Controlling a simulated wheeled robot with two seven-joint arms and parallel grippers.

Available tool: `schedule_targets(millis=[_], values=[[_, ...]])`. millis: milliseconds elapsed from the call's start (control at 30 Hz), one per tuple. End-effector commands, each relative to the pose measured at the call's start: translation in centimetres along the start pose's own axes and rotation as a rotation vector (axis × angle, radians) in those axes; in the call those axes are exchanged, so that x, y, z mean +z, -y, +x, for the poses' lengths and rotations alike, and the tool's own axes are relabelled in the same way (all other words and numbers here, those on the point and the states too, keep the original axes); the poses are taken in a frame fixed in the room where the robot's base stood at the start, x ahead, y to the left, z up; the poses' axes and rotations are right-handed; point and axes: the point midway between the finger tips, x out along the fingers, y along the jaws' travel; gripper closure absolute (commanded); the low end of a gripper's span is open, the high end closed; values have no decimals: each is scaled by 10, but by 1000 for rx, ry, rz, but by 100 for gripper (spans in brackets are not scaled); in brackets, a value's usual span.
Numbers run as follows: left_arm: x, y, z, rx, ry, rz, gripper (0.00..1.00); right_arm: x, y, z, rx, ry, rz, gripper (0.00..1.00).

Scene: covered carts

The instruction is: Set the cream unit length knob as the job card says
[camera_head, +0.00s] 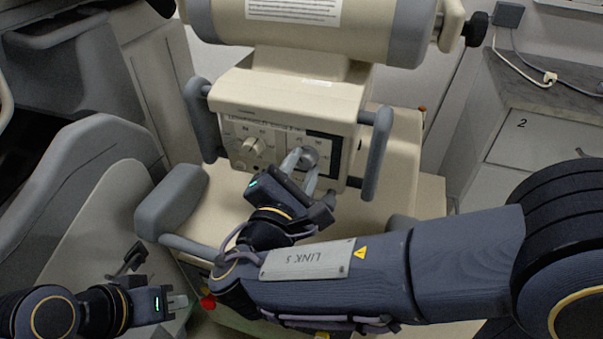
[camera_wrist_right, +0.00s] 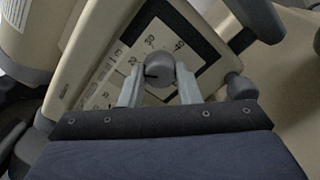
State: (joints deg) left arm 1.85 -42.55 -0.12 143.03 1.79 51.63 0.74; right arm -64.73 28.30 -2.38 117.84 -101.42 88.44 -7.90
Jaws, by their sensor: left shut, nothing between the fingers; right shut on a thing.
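The cream unit (camera_head: 290,90) stands in the middle of the head view with a control panel (camera_head: 232,128) on its front. A grey round knob (camera_head: 310,156) sits on the panel's right part. My right gripper (camera_head: 309,160) is shut on this knob, one finger on each side. In the right wrist view the knob (camera_wrist_right: 160,68) shows between the fingers, with a dark mark at its left side. The numbers 30 and 40 read on the scale above it. My left gripper (camera_head: 180,303) is shut and empty at the lower left, away from the unit.
A second, paler knob (camera_head: 254,146) is on the panel's left part. Grey handles (camera_head: 378,150) flank the panel. A white sheet with fine print (camera_head: 295,10) is on the upper cylinder, too small to read. A drawer cabinet marked 2 (camera_head: 535,130) stands at right.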

Motion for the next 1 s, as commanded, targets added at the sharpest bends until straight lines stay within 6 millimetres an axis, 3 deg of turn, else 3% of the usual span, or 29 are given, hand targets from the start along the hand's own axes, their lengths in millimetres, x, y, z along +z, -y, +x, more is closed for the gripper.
schedule_targets(millis=[433, 467, 600, 867, 1000], values=[[1, 1, 1, 0, 0, 0, 100, -1, 1, 0, -2, -3, 11, 93], [1, 1, 1, 0, 0, 0, 100, -1, 1, 0, -2, -3, 11, 68], [1, 1, 1, 0, 0, 0, 100, -1, 0, 0, -1, -3, 11, 49], [1, 1, 1, 0, 0, 0, 100, 0, 0, 0, -1, -2, 12, 48], [0, 0, 1, 0, 0, 0, 100, -1, -1, -10, 2, -3, 12, 48]])
